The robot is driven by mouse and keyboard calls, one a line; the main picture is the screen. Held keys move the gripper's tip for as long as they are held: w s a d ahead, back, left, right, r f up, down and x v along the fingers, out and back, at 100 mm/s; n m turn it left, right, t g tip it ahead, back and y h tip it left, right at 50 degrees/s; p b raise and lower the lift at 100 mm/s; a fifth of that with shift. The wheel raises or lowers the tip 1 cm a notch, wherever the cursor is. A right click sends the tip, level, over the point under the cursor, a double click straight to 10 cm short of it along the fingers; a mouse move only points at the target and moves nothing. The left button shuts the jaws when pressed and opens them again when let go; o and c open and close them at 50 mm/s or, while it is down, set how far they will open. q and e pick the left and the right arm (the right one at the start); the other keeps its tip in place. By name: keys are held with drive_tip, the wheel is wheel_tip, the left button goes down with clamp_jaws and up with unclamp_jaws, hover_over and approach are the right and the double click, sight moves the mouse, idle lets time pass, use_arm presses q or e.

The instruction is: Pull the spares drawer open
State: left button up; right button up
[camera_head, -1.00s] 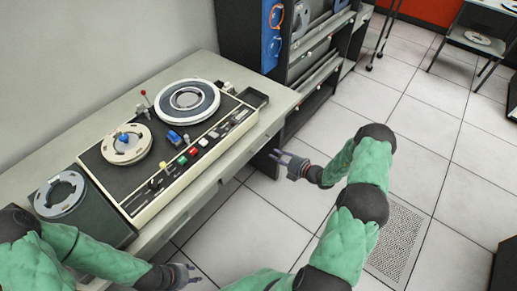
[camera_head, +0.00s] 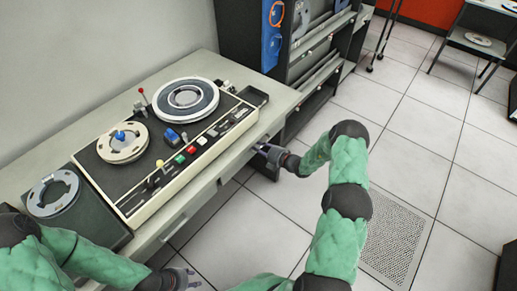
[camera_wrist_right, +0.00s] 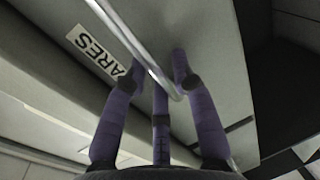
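The spares drawer (camera_head: 238,155) is in the right part of the table's front in the head view, with its front flush and shut. In the right wrist view, a label (camera_wrist_right: 97,52) reading "ARES" is on its front, its start hidden. A metal bar handle (camera_wrist_right: 125,35) runs past the label. My right gripper (camera_head: 266,149) is at the drawer's right part. In the wrist view, the right gripper's fingers (camera_wrist_right: 158,68) are spread apart around the handle's near end; contact is unclear. My left gripper (camera_head: 190,280) is low at the bottom edge, away from the drawer, its fingers apart and empty.
A tape deck with reels (camera_head: 186,97), buttons and a red-tipped lever stands on the table (camera_head: 30,165). A dark shelf rack (camera_head: 245,40) stands behind the table's right end. The tiled floor (camera_head: 420,120) to the right is open.

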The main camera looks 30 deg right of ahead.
clamp_jaws()
drive_tip(key=f+p+v, duration=0.3)
drive_tip(key=v, duration=1)
drive_tip(key=s+f+p+v, duration=0.1)
drive_tip(key=f+p+v, duration=0.1)
drive_tip(key=v, duration=1.1)
drive_tip(key=shift+s+d+f+p, duration=0.3)
drive_tip(key=shift+d+p, duration=0.15)
drive_tip(key=shift+p, duration=0.1)
unclamp_jaws()
